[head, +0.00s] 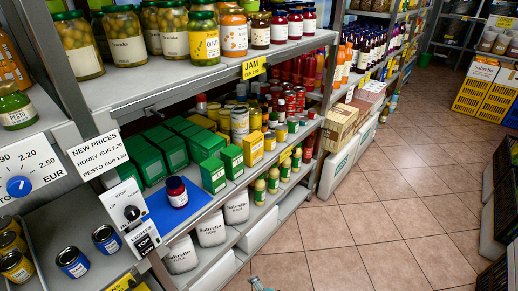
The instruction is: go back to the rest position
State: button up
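Only a small pale teal-grey piece (261,286) shows at the bottom edge of the head view, over the floor. It looks like part of my arm or gripper, but I cannot tell which. The fingers cannot be made out, nor whether they hold anything. The rest of my arm is outside the picture.
A shelf unit (290,52) with jars, green boxes (151,165) and white sacks (181,256) fills the left. A dial panel (127,207) stands at its front. Tiled floor (370,225) is open at centre right. Yellow crates (470,97) and dark crates (497,225) stand at right.

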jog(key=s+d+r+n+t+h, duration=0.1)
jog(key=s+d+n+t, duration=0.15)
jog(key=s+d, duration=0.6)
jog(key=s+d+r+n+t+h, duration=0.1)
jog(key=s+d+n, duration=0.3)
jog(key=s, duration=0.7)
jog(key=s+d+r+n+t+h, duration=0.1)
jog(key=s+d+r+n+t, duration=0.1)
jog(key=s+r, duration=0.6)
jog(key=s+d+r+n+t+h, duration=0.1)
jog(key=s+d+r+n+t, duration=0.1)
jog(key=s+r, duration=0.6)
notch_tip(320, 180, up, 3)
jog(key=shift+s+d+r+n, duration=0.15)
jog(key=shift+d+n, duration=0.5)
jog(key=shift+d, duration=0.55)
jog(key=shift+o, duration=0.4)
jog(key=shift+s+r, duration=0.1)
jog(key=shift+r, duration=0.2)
